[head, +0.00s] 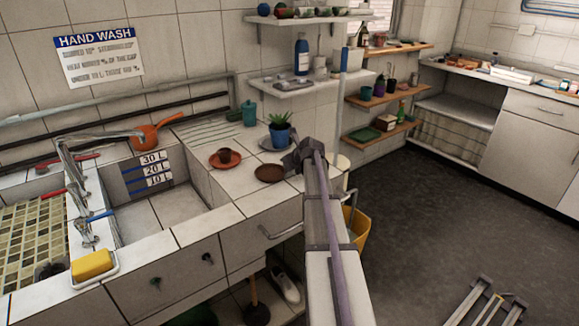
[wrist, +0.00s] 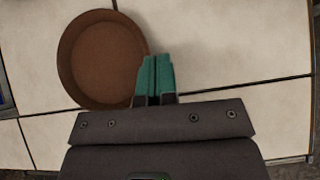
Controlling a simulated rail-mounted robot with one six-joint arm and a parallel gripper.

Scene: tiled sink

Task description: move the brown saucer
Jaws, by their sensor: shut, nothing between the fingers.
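The brown saucer (head: 270,173) lies flat and empty on the tiled counter, near its front right end. In the wrist view the brown saucer (wrist: 103,58) is at the upper left, and its lower edge is partly hidden by my gripper body. My gripper (wrist: 156,78) has its teal fingers shut together with nothing between them. They are beside the saucer's right rim and overlap it slightly in the picture; I cannot tell if they touch. In the head view my gripper (head: 302,158) is just right of the saucer, its fingers not clearly visible.
An orange saucer (head: 226,164) with a cup (head: 225,155) stands left of the brown saucer. Behind are a potted plant (head: 280,128) and a teal canister (head: 249,113). The sink basin (head: 155,212) is to the left. Counter tiles between these things are bare.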

